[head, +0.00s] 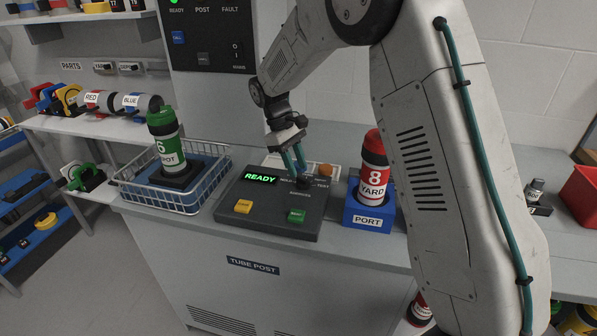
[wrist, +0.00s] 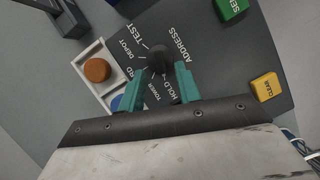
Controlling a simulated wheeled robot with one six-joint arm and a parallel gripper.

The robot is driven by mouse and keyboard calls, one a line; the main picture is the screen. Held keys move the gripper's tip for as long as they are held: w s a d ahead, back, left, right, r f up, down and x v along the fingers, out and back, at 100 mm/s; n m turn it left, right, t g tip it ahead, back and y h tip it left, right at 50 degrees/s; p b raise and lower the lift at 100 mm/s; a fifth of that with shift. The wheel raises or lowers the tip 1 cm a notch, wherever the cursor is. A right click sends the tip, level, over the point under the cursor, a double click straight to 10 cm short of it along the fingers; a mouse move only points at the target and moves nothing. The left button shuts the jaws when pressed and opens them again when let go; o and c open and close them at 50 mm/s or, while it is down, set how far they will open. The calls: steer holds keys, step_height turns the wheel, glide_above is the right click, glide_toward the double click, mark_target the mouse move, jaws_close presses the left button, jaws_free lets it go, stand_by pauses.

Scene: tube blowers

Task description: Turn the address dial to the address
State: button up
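The address dial is a dark round knob (wrist: 157,59) on the black control panel (head: 262,219). Printed around it in the wrist view are TEST, DEPOT, HOLD, TOWER and a partly covered word ending in RD; ADDRESS stands in larger letters. Which label the dial points at is unclear. My gripper (wrist: 160,70) has its two teal fingers apart, one on each side of the knob; I cannot tell whether they touch it. In the head view my gripper (head: 295,167) points down at the panel's back right. The green display (head: 260,178) reads READY.
A yellow CLEAR button (wrist: 264,87) and a green SEND button (wrist: 232,6) are on the panel. A wire basket (head: 200,205) with a green DEPOT canister (head: 166,143) stands left. A red YARD canister (head: 373,172) stands in the blue PORT block (head: 367,222) right.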

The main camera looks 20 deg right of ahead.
mark_target(303, 182)
steer(key=shift+x, duration=1.35)
jaws_close()
